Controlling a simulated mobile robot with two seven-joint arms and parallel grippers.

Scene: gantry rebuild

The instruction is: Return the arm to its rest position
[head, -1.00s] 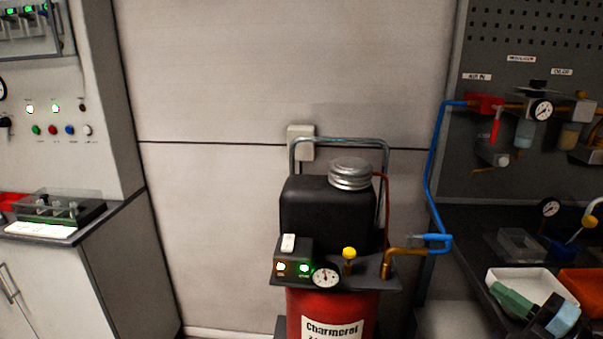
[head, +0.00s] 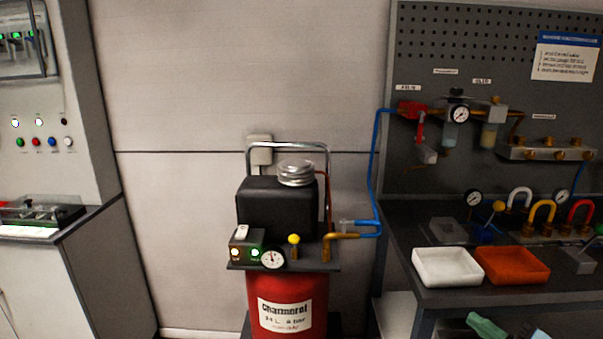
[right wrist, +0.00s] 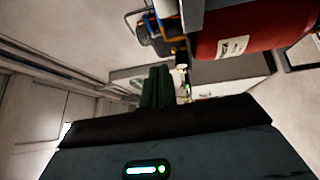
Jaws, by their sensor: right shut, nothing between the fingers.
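My right gripper (head: 478,322) shows at the bottom right edge of the head view, below the workbench's front edge and mostly cut off by the frame. Its green fingers also show in the right wrist view (right wrist: 157,87), pressed together, with nothing held between them. My left gripper is in neither view.
A red compressor tank (head: 287,305) stands in the middle; it also shows at the top right of the wrist view (right wrist: 245,30). A workbench on the right bears a white tray (head: 447,281) and an orange tray (head: 512,280). A grey cabinet (head: 95,275) stands at left.

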